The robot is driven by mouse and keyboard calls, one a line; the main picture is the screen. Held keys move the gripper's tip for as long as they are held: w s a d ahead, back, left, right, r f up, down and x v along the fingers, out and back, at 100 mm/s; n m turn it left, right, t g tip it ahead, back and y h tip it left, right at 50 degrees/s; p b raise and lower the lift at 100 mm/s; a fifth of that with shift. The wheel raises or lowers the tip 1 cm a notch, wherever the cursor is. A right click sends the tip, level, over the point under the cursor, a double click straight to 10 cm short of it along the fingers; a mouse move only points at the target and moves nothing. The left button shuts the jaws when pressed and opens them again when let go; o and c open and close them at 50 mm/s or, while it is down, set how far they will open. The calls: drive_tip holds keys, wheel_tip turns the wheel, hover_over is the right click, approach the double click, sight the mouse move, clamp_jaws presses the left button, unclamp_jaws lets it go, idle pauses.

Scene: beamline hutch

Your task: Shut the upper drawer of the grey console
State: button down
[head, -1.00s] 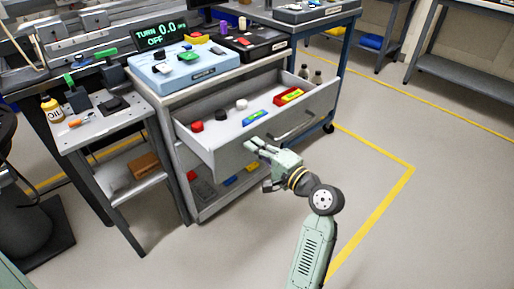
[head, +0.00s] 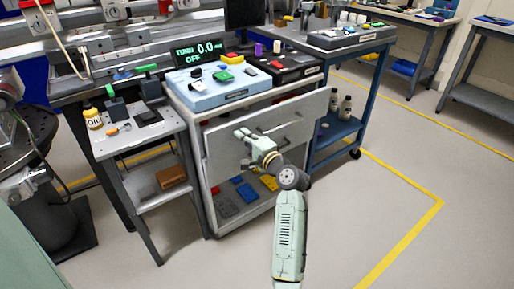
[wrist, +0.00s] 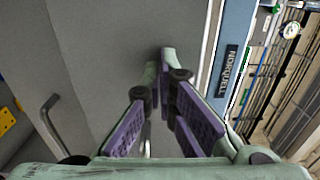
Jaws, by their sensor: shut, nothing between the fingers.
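The grey console (head: 202,190) stands at centre in the head view. Its upper drawer's grey front (head: 222,160) is pushed in close to the console frame, and its inside no longer shows. I cannot tell whether it is fully flush. The drawer's bar handle (head: 285,123) lies right of my gripper; a handle also shows at left in the wrist view (wrist: 50,125). My gripper (head: 239,133) is shut and empty, with its fingertips at the upper part of the drawer front. In the wrist view the fingertips (wrist: 166,62) meet or nearly meet the grey panel; contact is unclear.
A blue case (head: 215,93) and a black case (head: 288,68) rest on the console top. An open lower shelf holds coloured parts (head: 243,192). A small side table (head: 140,135) stands left and a blue cart (head: 340,128) right. The floor in front is clear.

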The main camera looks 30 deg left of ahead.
sight(235, 129)
drive_tip(key=x, duration=0.5)
drive_tip(key=shift+w+a+b, duration=0.15)
drive_tip(key=shift+a+b, duration=0.15)
drive_tip(key=shift+r, duration=0.2)
